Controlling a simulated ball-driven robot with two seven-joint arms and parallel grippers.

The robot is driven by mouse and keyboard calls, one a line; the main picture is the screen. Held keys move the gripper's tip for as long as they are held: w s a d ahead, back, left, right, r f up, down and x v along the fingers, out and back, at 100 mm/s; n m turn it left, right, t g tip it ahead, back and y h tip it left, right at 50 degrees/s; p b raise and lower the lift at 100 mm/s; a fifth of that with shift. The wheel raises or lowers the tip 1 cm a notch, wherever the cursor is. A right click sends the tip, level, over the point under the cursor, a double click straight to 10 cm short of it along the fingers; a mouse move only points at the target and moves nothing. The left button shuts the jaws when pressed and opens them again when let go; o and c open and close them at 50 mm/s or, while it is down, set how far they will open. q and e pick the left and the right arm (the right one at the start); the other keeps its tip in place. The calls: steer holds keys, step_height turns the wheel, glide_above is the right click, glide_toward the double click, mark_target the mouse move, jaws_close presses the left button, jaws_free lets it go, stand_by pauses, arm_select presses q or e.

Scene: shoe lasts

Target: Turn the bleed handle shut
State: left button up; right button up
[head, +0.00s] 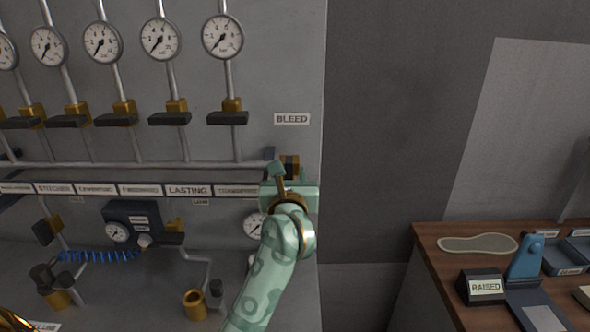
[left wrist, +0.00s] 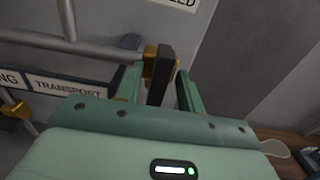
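The bleed valve (head: 290,162) is a brass body at the right end of the long horizontal pipe, below the BLEED label (head: 292,119). In the left wrist view its brass body (left wrist: 149,66) carries a dark bar handle (left wrist: 159,75), which runs down toward my gripper's palm. My green left gripper (head: 289,172) is at the valve and covers part of it in the head view. In the left wrist view the fingers of the left gripper (left wrist: 158,88) are apart, with the handle between them. A gap shows at the right finger; contact at the left finger is unclear. My right gripper is out of view.
Several gauges (head: 222,37) and black-handled valves (head: 227,117) line the panel to the left. A label strip (head: 140,189) runs below the pipe. A wooden bench (head: 435,250) with a RAISED sign (head: 486,287) stands at right. The grey wall between is clear.

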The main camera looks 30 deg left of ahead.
arm_select(q)
steer(key=shift+s+r, duration=0.1)
steer(key=shift+s, duration=0.05)
steer(key=shift+c, duration=0.4)
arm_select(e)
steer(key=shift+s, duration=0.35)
arm_select(q)
jaws_close()
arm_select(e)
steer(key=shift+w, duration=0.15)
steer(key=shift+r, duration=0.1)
